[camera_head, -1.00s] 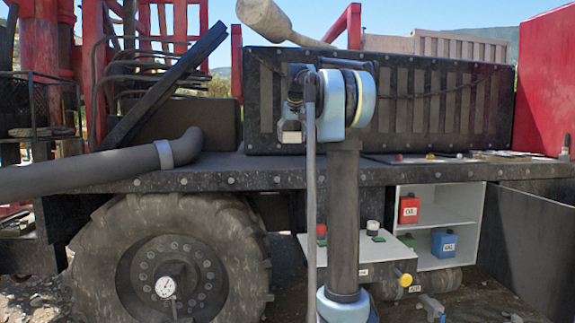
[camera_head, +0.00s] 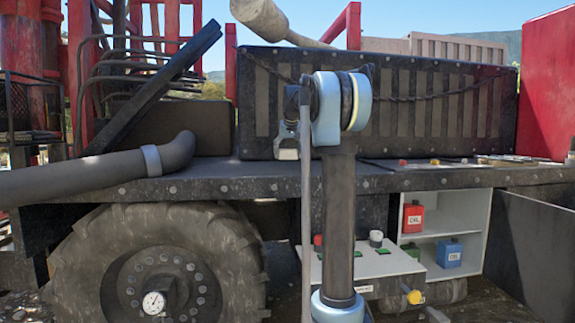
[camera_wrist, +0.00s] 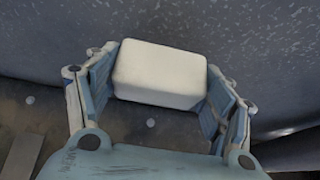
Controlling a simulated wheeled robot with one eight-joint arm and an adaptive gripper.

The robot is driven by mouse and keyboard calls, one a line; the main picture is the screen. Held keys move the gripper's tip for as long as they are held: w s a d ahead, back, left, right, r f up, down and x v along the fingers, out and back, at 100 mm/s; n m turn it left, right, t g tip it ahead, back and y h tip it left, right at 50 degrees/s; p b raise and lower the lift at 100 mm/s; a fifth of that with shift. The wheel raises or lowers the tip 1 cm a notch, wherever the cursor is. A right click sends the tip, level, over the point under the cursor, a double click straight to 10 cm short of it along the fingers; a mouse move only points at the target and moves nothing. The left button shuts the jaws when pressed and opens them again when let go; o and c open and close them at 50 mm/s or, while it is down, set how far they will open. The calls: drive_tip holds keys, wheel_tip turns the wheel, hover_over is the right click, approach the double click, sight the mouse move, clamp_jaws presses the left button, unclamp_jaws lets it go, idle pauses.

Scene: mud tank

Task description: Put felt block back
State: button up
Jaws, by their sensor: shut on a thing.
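The felt block is a white, rounded block (camera_wrist: 160,75) in the wrist view. My gripper (camera_wrist: 158,88) has its two blue-padded fingers on either side of it and is shut on it. Behind the block is a dark grey speckled surface; I cannot tell whether the block touches it. In the head view my arm rises in the middle of the picture, and the gripper and the block do not show there. I cannot make out the block's own place in the head view.
A dark truck bed edge (camera_head: 225,186) runs across, above a big tyre (camera_head: 110,250). A grey panel (camera_head: 375,264) with buttons and a white open cabinet (camera_head: 470,229) holding red (camera_head: 413,217) and blue (camera_head: 449,252) cans stand right of my arm. A thick grey hose (camera_head: 80,181) lies left.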

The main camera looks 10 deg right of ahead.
sight(288, 156)
drive_tip(key=shift+a+f, duration=0.1)
drive_tip(key=shift+f, duration=1.9)
drive_tip(key=shift+f, duration=0.1)
drive_tip(key=o, duration=1.2)
drive_tip(key=v, duration=1.2)
drive_tip(key=shift+s, duration=0.1)
